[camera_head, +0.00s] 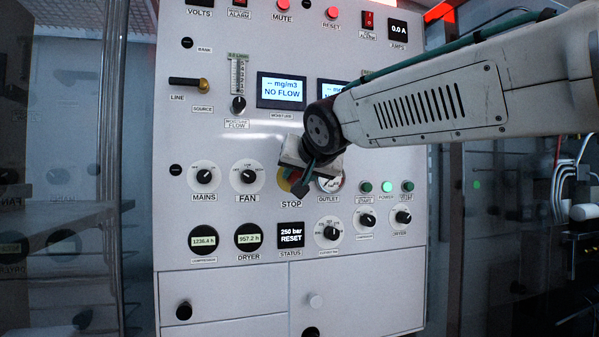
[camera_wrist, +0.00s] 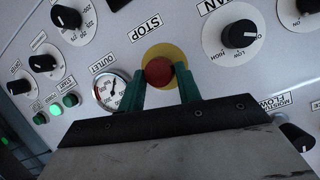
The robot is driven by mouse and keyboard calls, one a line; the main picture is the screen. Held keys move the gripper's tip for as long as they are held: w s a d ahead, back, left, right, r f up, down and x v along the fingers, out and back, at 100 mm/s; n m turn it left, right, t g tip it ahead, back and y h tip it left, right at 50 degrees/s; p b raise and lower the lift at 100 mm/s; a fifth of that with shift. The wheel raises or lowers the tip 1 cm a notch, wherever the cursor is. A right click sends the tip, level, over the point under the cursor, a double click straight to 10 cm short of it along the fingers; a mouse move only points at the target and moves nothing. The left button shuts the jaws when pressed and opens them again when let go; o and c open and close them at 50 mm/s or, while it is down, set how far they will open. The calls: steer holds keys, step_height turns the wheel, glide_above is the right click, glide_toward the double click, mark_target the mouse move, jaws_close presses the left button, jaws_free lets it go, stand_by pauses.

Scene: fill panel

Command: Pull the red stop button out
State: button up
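The red stop button (camera_wrist: 159,72) sits on a round yellow plate (camera_wrist: 160,50) beside the STOP label in the wrist view. In the head view part of the yellow plate (camera_head: 284,182) shows above the STOP label, and my gripper hides the button. My gripper (camera_wrist: 160,78) has its two green fingers on either side of the button, tips at its edges. I cannot tell whether they touch or grip it. In the head view my gripper (camera_head: 301,184) is at the panel in front of the plate.
The OUTLET gauge (camera_wrist: 110,91) is close beside one finger. The FAN knob (camera_wrist: 238,36) is on the other side. The MAINS knob (camera_head: 204,178) is farther left. The RESET status display (camera_head: 291,236) is below.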

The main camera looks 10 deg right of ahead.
steer(key=o, duration=0.3)
steer(key=shift+o, duration=0.2)
steer(key=shift+s, duration=0.1)
steer(key=v, duration=0.8)
step_height(320, 180, down, 10)
steer(key=s+d+n+g+h, duration=0.1)
steer(key=s+d+n+g, duration=0.1)
steer(key=s+g, duration=0.1)
steer(key=s+d+f+g, duration=0.3)
steer(key=s+d+f, duration=0.2)
steer(key=s+f, duration=0.3)
steer(key=s+d+f+g+h, duration=0.1)
steer(key=s+d+f+g, duration=0.2)
steer(key=s+f, duration=0.6)
steer(key=s+d+f+m+g, duration=0.1)
steer(key=s+d+f+g, duration=0.2)
steer(key=s+d+f, duration=0.5)
steer(key=shift+s+f+h, duration=0.3)
steer(key=shift+s+f, duration=0.15)
steer(key=shift+s, duration=0.3)
